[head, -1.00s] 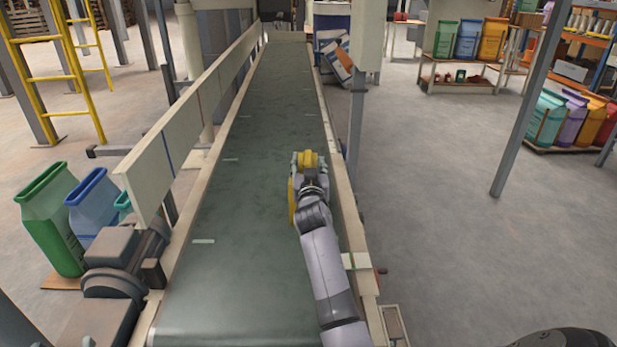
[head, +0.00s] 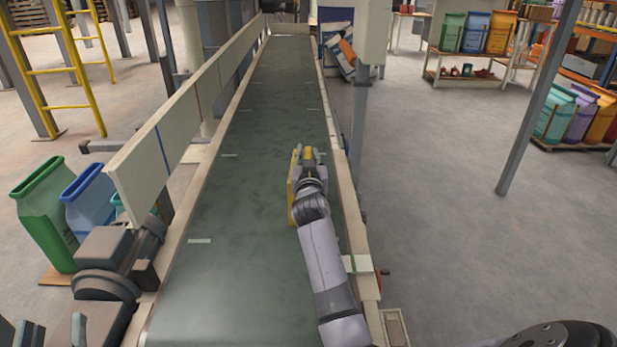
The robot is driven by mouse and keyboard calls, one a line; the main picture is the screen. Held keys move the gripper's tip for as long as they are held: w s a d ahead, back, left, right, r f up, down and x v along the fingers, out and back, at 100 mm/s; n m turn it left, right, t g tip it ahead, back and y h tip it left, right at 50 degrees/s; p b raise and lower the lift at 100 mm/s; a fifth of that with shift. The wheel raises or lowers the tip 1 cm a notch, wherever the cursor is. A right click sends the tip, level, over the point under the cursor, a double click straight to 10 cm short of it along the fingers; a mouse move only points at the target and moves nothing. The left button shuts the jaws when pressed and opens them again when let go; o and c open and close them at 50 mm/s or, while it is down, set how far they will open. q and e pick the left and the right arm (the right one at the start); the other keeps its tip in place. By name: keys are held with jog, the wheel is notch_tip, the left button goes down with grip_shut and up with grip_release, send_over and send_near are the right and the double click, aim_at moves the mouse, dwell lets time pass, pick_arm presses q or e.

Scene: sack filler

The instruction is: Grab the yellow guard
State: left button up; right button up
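The yellow guard (head: 293,195) is mostly hidden by my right gripper over the right half of the green conveyor belt (head: 250,255). Its narrow upright yellow side shows just left of the gripper. My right gripper (head: 308,154) has its fingers on either side of a yellow part at the top. I cannot tell whether the fingers press on it or only surround it. Dark finger-like parts at the bottom left corner look like my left gripper (head: 24,337), cut off by the picture edge and away from the guard.
A pale side rail (head: 170,150) runs along the belt's left side, with a motor (head: 105,265) at its near end. Green and blue sacks (head: 48,215) stand left of it. A grey post (head: 540,100) stands at right. The belt's left half is clear.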

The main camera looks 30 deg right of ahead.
grip_shut()
dwell(0.3)
jog(key=shift+r, duration=0.15)
dwell(0.3)
